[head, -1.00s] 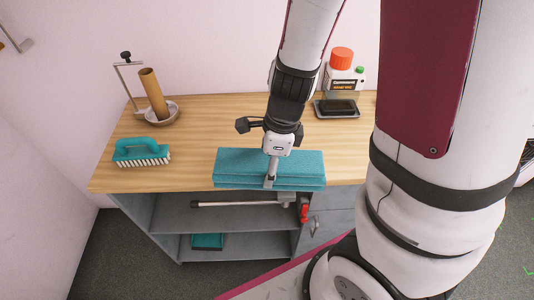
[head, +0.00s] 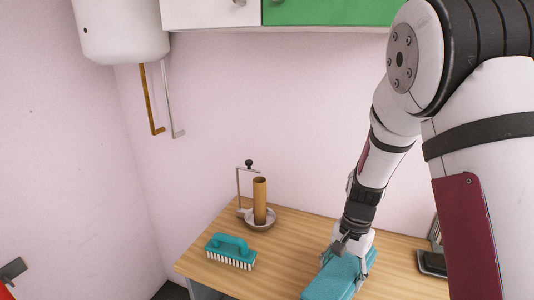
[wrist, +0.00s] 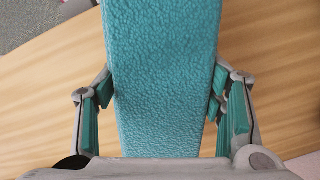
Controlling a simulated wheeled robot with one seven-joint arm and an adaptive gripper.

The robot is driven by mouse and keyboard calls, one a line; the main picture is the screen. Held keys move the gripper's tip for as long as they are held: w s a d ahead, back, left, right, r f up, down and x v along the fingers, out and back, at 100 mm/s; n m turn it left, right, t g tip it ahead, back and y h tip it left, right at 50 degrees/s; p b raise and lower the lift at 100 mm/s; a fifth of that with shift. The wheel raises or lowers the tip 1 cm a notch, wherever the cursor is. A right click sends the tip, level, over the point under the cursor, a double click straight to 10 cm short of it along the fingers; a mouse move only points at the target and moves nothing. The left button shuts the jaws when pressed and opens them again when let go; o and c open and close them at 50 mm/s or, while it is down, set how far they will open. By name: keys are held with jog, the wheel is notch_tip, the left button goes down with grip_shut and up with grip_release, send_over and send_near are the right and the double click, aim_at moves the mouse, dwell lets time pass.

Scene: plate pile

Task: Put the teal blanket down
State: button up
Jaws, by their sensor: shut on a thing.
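The teal blanket (head: 336,280) is a folded, fleecy block near the right of the wooden countertop, partly cut off by the bottom of the head view. My gripper (head: 347,254) points down at it and is shut on it. In the wrist view the blanket (wrist: 163,70) runs up between the two fingers of my gripper (wrist: 163,108), one on each side. Wood shows on both sides of it. I cannot tell whether its underside touches the countertop.
On the wooden countertop (head: 285,262) stand a teal brush (head: 231,251) and a holder with a cardboard tube (head: 260,200). A dark flat object (head: 432,262) lies at the right. Cabinets (head: 325,12) and a white tank (head: 120,30) hang above. Wood between brush and blanket is clear.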

aim_at(339, 262)
jog(key=w+n, duration=0.1)
jog(key=n, duration=0.1)
jog(key=w+n, duration=0.1)
jog(key=n, duration=0.1)
jog(key=w+f+n, duration=0.1)
jog(key=w+n, duration=0.1)
jog(key=shift+w+d+h, duration=0.1)
jog(key=shift+d+h, duration=0.15)
jog(key=shift+h, duration=0.15)
jog(key=shift+w+d+f+n, duration=0.15)
jog(key=shift+w+n, duration=0.7)
jog(key=shift+n, duration=0.45)
jog(key=shift+s, duration=0.1)
